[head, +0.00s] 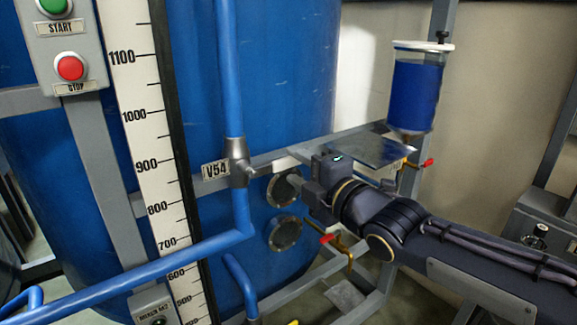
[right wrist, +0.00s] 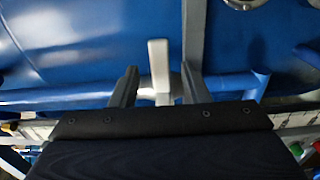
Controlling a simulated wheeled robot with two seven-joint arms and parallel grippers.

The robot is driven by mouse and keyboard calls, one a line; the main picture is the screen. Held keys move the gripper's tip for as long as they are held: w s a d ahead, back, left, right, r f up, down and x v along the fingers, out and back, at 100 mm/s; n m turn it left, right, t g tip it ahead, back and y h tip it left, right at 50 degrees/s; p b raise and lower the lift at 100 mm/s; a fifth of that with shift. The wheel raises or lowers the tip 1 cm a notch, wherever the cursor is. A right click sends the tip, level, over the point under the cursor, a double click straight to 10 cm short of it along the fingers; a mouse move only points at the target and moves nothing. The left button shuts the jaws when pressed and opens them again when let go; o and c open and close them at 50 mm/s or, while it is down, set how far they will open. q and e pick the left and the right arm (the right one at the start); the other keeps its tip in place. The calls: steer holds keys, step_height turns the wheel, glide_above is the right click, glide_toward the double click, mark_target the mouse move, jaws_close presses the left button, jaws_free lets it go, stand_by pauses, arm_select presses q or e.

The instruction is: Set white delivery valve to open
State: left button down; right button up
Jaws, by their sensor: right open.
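A white valve handle (right wrist: 158,62) stands upright in the right wrist view, between the two fingers of my right gripper (right wrist: 158,88). The fingers are open, with a gap on each side of the handle. In the head view my right gripper (head: 297,184) reaches in from the right, just right of a grey valve body (head: 238,163) on the vertical blue pipe, beside the V54 label (head: 215,169). My left gripper is not in view.
A large blue tank (head: 275,80) stands behind. A ruled scale (head: 140,110) and a start/stop box (head: 68,50) are at left. A vessel of blue liquid (head: 415,90) stands above my right arm. Red-handled valves (head: 327,239) lie below and right of my gripper.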

mark_target(290, 163)
steer(key=shift+x, duration=1.75)
jaws_close()
